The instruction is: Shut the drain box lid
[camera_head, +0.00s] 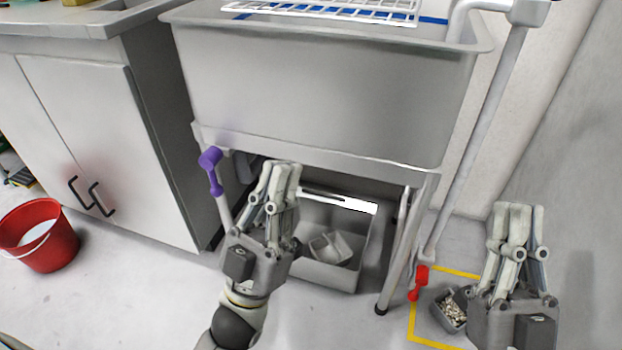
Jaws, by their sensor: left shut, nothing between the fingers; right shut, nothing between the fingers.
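A grey box (322,275), which looks like the drain box, stands on the floor under the sink. Its top is open and a smaller pale container (331,248) shows inside. A pale strip (345,201) runs along the box's back edge; I cannot tell whether it belongs to the lid. My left gripper (279,170) is shut and empty, pointing up in front of the box's left side and hiding part of it. My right gripper (514,211) is shut and empty at the lower right, well apart from the box.
The grey sink (320,90) overhangs the box, with a metal leg (399,255) to its right. A purple-handled valve (211,170) and a red valve (419,283) flank it. A small tray of pebbles (438,318) lies inside yellow floor tape. A red bucket (45,250) stands far left.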

